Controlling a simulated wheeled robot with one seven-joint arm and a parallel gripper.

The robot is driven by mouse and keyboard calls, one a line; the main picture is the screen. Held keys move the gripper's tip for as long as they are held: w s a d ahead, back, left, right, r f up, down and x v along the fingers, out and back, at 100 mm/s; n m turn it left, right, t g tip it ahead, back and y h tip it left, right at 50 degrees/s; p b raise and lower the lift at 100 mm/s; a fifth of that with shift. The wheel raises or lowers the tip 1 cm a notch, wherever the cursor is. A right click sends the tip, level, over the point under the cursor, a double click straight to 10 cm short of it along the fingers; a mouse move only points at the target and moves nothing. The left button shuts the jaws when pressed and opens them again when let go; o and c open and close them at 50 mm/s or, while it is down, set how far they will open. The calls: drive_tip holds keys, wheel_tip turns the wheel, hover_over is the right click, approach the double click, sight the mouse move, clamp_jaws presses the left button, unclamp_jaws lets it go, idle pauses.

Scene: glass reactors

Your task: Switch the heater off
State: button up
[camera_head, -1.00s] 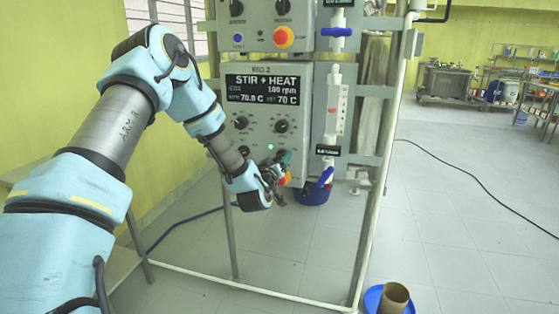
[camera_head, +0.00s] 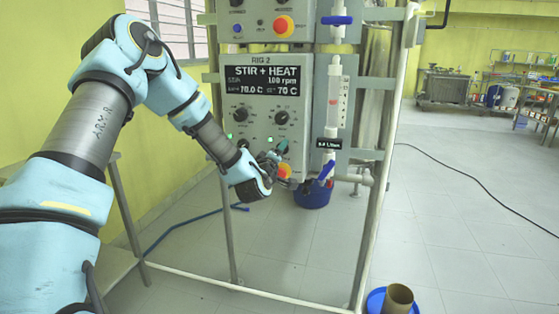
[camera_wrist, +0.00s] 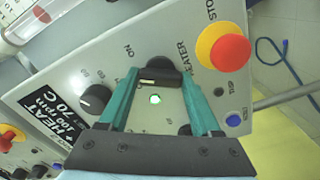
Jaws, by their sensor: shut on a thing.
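The heater switch (camera_wrist: 160,77) is a black knob on the grey control panel, with "HEATER" and "ON" printed beside it in the wrist view. My gripper (camera_wrist: 158,76) has its teal fingers on both sides of this knob and is shut on it. A green lamp (camera_wrist: 155,99) is lit between the fingers. In the head view my gripper (camera_head: 279,152) is at the lower right of the RIG 2 panel (camera_head: 240,165) and hides the knob. The display (camera_head: 262,81) reads STIR + HEAT, 100 rpm, 70 C. I cannot tell which way the knob points.
A red-and-yellow stop button (camera_wrist: 222,52) sits close beside the right finger. A smaller black knob (camera_wrist: 96,98) is to the left. A flow tube with a blue valve (camera_head: 327,170) stands right of the panel.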

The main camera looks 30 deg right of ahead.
drive_tip(key=n+b, duration=0.3)
drive_tip(key=n, duration=0.2)
drive_tip(key=shift+f+n, duration=0.1)
drive_tip(key=shift+n, duration=0.2)
idle(0.4)
drive_tip(key=o, duration=1.4)
drive_tip(key=b+v, duration=0.1)
drive_tip(key=v, duration=0.9)
drive_tip(key=shift+s+a+b, duration=0.3)
